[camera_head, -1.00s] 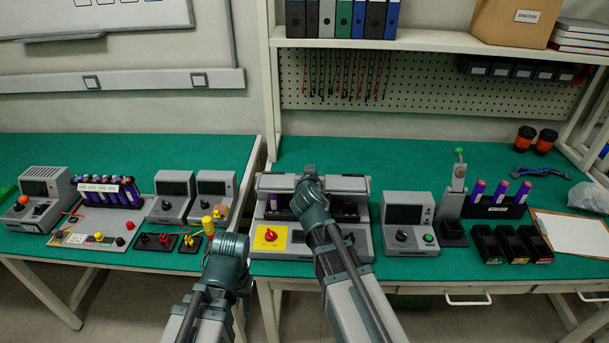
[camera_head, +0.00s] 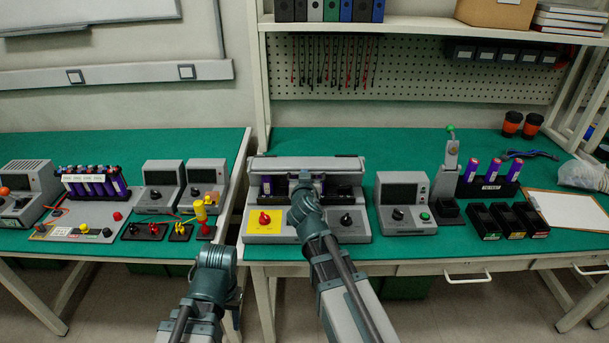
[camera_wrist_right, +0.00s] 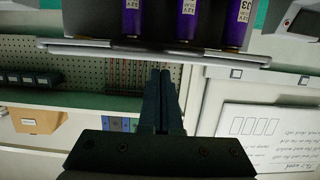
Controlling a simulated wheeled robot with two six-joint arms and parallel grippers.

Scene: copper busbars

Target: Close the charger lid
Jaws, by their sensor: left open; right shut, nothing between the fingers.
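The grey charger (camera_head: 340,228) stands on the right bench's green top, with a red knob on a yellow panel and a black knob. Its lid (camera_head: 305,163) stands raised along the back, and purple cells show in the bay below it. My right gripper is in front of the bay; its fingers are hidden behind my wrist in the head view. In the right wrist view the fingers (camera_wrist_right: 161,100) are shut and empty, near a grey edge (camera_wrist_right: 150,48) by purple cells (camera_wrist_right: 187,20); contact cannot be told. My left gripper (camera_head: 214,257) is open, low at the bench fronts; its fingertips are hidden.
A grey instrument (camera_head: 405,205) stands right of the charger. On the left bench, a yellow-topped item (camera_head: 200,210) stands close to my left gripper, with a cell rack (camera_head: 95,185) farther left. The green surface behind the charger is clear.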

